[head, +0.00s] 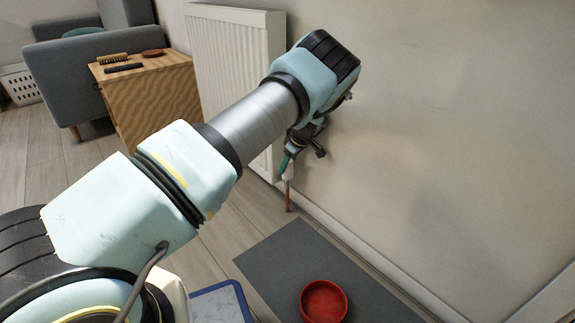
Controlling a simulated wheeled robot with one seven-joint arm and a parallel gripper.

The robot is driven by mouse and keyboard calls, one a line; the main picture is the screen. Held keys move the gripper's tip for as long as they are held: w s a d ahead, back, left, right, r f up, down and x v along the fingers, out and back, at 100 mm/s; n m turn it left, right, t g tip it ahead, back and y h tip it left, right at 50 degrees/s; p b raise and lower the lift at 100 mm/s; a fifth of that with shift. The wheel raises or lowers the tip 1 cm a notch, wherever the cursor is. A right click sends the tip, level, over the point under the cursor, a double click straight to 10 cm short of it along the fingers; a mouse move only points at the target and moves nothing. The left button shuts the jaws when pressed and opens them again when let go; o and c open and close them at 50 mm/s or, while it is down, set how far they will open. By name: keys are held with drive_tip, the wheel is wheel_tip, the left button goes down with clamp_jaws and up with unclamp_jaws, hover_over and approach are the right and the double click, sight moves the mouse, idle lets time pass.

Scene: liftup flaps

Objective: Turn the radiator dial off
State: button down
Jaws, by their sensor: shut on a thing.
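A white panel radiator (232,55) stands against the wall, behind my arm. At its lower right a white valve part (288,172) shows above a copper pipe (288,197) that runs down to the floor. My gripper (289,161) is at the valve, at the far end of my arm, and points down. It is shut on the radiator dial, which is mostly hidden by the gripper and wrist. The dial's setting cannot be read from here.
A wooden cabinet (150,100) with brushes on top stands left of the radiator, before a grey sofa (75,70). A grey mat (290,262) with a red bowl (323,301) lies on the floor below. The wall (450,130) to the right is bare.

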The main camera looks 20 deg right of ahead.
idle(0.4)
drive_tip(key=c, duration=0.6)
unclamp_jaws()
drive_tip(key=shift+p+v, duration=1.5)
drive_tip(key=shift+v, duration=2.2)
